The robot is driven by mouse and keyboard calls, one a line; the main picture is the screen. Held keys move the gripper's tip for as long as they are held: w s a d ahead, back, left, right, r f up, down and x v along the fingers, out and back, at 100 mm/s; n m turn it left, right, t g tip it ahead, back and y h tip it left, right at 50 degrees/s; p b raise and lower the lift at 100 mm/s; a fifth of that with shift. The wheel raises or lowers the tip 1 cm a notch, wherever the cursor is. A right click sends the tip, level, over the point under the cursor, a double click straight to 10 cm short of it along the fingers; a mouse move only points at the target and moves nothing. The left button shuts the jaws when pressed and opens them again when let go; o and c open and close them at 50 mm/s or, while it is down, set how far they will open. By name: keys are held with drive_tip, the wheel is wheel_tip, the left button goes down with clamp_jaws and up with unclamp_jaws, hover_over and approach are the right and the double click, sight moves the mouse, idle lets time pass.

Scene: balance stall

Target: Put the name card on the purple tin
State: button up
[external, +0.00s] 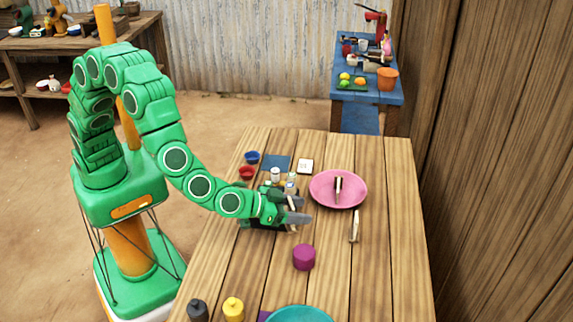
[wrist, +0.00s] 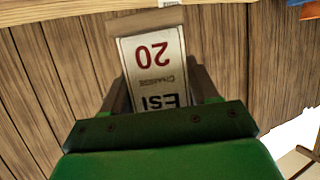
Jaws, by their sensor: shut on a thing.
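The purple tin (external: 304,257) stands upright on the plank table, nearer the front than my gripper, with nothing visible on its top. My gripper (external: 303,209) is low over the middle of the table, beyond the tin. In the wrist view my gripper (wrist: 160,88) is shut on the name card (wrist: 153,62), a pale card with a red "20" and dark letters that appear upside down. The card's lower part is hidden behind the gripper body. In the external view the card is too small and covered to make out clearly.
A pink plate (external: 322,190) with a dark-and-pale item on it lies right of my gripper, and a pale stick-like item (external: 354,226) is nearby. Small bowls, a blue mat (external: 276,163) and small jars sit behind. Black and yellow bottles (external: 233,309) and a teal dish (external: 300,314) are in front.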

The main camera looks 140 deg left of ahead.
drive_tip(key=shift+w+a+f, duration=0.35)
drive_tip(key=shift+w+f, duration=0.3)
drive_tip(key=shift+f, duration=0.25)
drive_tip(key=shift+w+a+f, duration=0.35)
drive_tip(key=shift+w+f, duration=0.25)
drive_tip(key=shift+f, duration=0.3)
drive_tip(key=shift+w+a+f, duration=0.35)
drive_tip(key=shift+w+f, duration=0.3)
drive_tip(key=shift+f, duration=1.65)
drive_tip(key=shift+f, duration=0.15)
drive_tip(key=o, duration=1.1)
drive_tip(key=shift+c, duration=0.2)
drive_tip(key=shift+s+d+r, duration=0.15)
drive_tip(key=shift+d+r, duration=0.3)
drive_tip(key=shift+d, duration=0.1)
drive_tip(key=v, duration=1.1)
drive_tip(key=shift+s+a+f, duration=0.1)
drive_tip(key=shift+f, duration=0.05)
